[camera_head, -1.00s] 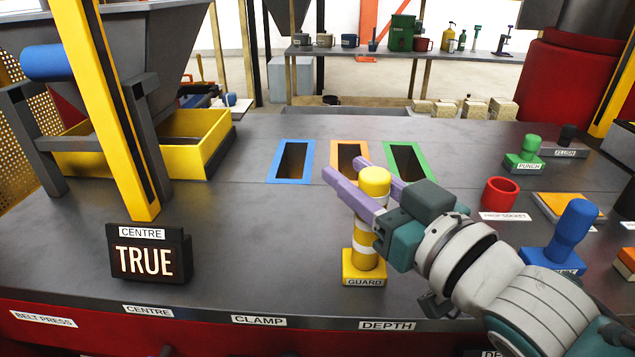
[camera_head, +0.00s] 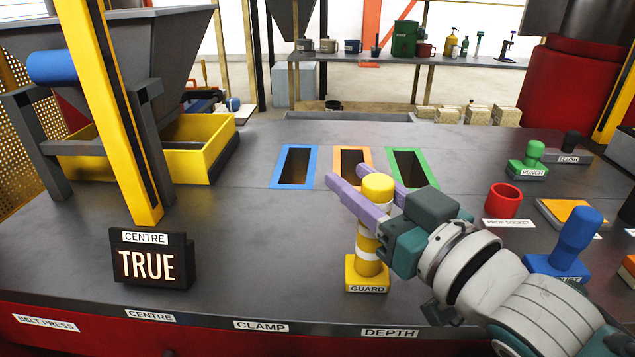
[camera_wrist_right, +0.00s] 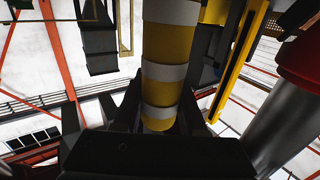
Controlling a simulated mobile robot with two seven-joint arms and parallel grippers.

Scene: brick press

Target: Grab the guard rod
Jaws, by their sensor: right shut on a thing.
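The guard rod (camera_head: 368,246) is a yellow and white banded post with a rounded yellow top. It stands upright in a yellow base labelled GUARD near the front of the grey bench. My right gripper (camera_head: 372,206) is shut on the upper part of the rod, with one purple finger on each side. In the right wrist view the banded rod (camera_wrist_right: 164,75) runs up between the dark fingers (camera_wrist_right: 158,122). My left gripper is not in view.
A sign reading CENTRE TRUE (camera_head: 151,259) stands left of the rod. Blue (camera_head: 295,167), orange and green framed slots lie behind it. A red prop socket (camera_head: 503,201) and a blue knob (camera_head: 575,235) stand to the right. Bench between sign and rod is clear.

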